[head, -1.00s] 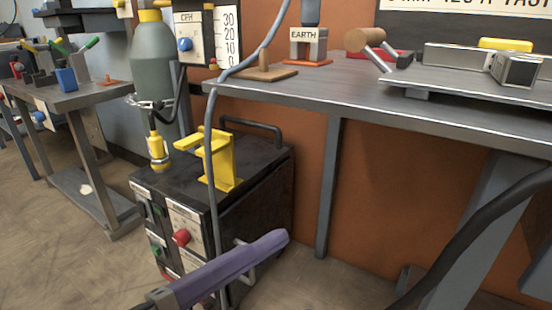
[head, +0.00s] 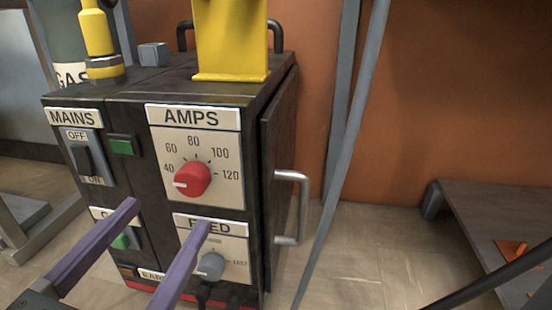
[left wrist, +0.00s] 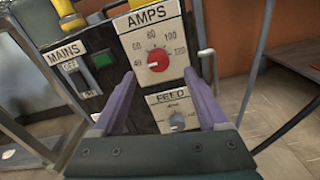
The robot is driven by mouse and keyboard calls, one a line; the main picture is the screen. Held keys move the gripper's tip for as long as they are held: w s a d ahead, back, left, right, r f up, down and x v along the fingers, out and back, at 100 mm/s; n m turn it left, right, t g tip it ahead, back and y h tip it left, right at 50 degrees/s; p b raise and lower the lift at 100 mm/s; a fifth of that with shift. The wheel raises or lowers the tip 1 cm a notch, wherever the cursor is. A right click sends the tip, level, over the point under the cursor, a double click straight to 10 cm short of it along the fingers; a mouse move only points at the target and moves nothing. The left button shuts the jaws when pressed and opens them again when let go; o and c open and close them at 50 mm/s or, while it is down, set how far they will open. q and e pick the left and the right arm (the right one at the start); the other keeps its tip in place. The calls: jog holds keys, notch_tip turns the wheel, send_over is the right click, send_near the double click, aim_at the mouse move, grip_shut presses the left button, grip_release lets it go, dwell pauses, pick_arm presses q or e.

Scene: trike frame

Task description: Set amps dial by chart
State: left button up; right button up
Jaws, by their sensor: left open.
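The red amps dial (head: 192,179) sits on the white AMPS panel (head: 229,192) of the black welder (head: 262,105). Its scale runs from 40 to 120, and the dial's white mark points left, by the 40 end. The dial also shows in the left wrist view (left wrist: 158,60). My left gripper (head: 170,213) is open and empty, its purple fingers pointing at the welder front, below the dial in the head view. In the left wrist view the fingertips (left wrist: 160,80) lie either side of and just below the dial. The chart and my right gripper are out of view.
The mains switch (head: 83,158) and a green button (head: 124,146) are to the left.

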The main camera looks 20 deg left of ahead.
aim_at(188, 184)
pick_arm(q)
jog(key=x, duration=0.4)
jog(key=b+x, duration=0.1)
jog(key=x, duration=0.1)
jog(key=shift+w+a, duration=0.35)
jog(key=shift+w+d, duration=0.1)
jog(key=shift+w, duration=0.1)
jog(key=shift+d, duration=0.1)
jog(key=shift+c, duration=0.2)
grip_shut()
